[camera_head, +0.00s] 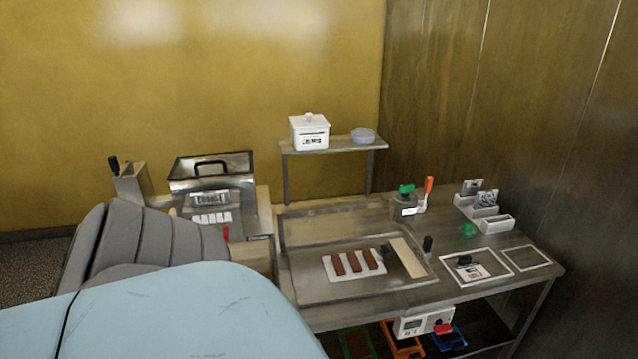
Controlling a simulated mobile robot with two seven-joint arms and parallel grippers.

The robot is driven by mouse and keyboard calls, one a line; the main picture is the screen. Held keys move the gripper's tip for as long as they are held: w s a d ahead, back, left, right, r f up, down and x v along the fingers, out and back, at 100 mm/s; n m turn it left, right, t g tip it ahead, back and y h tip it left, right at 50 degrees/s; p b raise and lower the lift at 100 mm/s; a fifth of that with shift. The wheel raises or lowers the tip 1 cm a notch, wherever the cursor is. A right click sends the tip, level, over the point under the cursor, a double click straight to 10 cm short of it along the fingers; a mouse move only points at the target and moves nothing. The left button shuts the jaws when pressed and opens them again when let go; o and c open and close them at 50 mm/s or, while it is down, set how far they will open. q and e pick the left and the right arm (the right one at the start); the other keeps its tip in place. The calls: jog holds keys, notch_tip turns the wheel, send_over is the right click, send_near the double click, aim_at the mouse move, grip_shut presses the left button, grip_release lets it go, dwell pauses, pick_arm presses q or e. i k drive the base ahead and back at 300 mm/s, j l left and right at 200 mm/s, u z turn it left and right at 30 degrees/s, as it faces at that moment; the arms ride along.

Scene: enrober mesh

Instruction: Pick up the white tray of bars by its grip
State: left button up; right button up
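The white tray (341,276) lies flat on the steel worktop, inside a shallow raised-edge metal area. Three brown bars (355,263) sit on it side by side. A small dark piece (386,256) shows at the tray's right edge; it may be the grip, but it is too small to tell. A pale flat strip lies just right of it. Neither of my grippers is in view, and nothing is seen touching the tray.
A lidded steel machine (212,172) stands to the left. A raised shelf (345,146) behind holds a white lidded box (310,131). White holders (484,212) and framed mats (478,268) occupy the right side.

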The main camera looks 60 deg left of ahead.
aim_at(354, 265)
jog(key=u, duration=1.9)
jog(key=l+u, duration=0.15)
jog(key=u, duration=0.25)
jog(key=i+l+u, duration=0.1)
jog(key=u, duration=0.3)
jog(key=l+u, duration=0.25)
jog(key=u, duration=0.15)
jog(key=l+u, duration=0.25)
jog(key=l, duration=0.3)
jog(key=k+l+u, duration=0.1)
jog(key=l+u, duration=0.15)
jog(key=l, duration=0.25)
